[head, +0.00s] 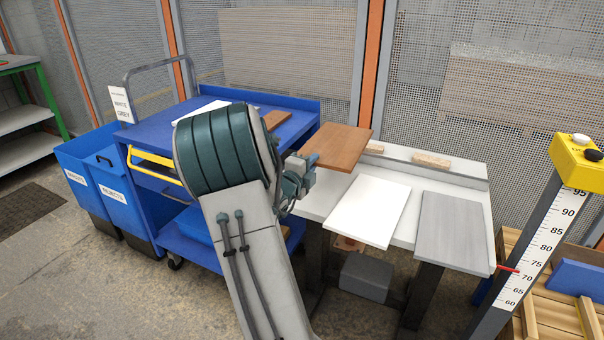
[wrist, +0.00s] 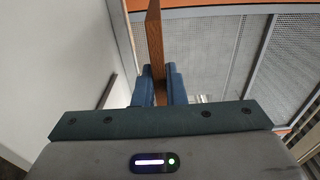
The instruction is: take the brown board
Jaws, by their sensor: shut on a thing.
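The brown board (head: 337,146) is at the left end of the white table (head: 318,202) in the head view, left of the white board (head: 368,209). My gripper (head: 300,168) is at its left edge. In the wrist view the brown board (wrist: 155,45) stands edge-on between the two blue fingers of my gripper (wrist: 160,85), which are shut on it. In the head view the board looks roughly level; whether it touches the table cannot be told. My arm hides part of the table's left end.
A grey board (head: 452,230) lies right of the white one. A blue cart (head: 150,135) with another brown piece (head: 266,122) stands left. Blue bins (head: 112,185) are farther left. A yellow-topped measuring post (head: 540,240) stands at the right. Mesh fencing is behind.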

